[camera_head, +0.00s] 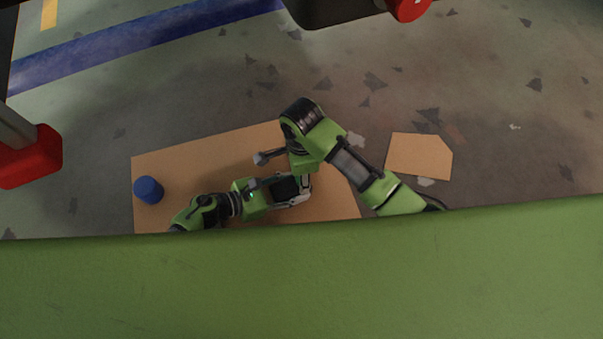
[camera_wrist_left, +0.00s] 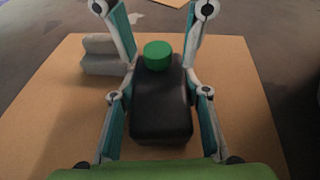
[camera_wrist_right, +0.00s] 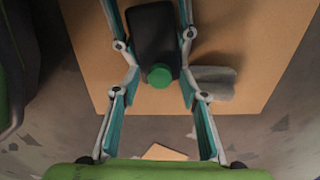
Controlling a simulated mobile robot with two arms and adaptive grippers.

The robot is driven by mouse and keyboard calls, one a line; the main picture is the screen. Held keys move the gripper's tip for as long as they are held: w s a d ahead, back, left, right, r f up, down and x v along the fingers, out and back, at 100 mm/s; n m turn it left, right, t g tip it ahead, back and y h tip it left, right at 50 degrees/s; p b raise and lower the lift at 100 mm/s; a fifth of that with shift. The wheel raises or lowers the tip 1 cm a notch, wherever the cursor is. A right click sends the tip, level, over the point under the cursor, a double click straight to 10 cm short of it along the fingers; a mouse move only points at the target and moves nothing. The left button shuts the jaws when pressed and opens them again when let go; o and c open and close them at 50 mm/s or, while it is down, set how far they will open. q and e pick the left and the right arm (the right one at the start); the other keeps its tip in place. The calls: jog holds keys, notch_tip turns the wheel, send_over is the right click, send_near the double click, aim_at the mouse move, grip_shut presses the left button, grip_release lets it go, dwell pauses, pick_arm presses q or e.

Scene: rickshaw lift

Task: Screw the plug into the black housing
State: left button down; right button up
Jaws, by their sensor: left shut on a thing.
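The black housing (camera_wrist_left: 160,105) lies between the fingers of my left gripper (camera_wrist_left: 154,8), which is shut on it; it also shows in the right wrist view (camera_wrist_right: 153,35). The green round plug (camera_wrist_left: 158,55) sits at one end of the housing; its depth in the opening cannot be told. In the right wrist view the plug (camera_wrist_right: 160,76) is between the fingers of my right gripper (camera_wrist_right: 148,8). Those fingers look apart, with gaps beside the plug. In the head view my arms hide the plug.
A brown sheet (camera_head: 165,165) lies under the work. A blue cylinder (camera_head: 148,190) stands at its left end. A grey block (camera_wrist_right: 212,83) lies beside the housing. A smaller cardboard piece (camera_head: 418,155) lies on the floor to the right. Both arms meet closely over the sheet.

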jog(key=shift+r, duration=2.25)
jog(key=shift+c, duration=0.4)
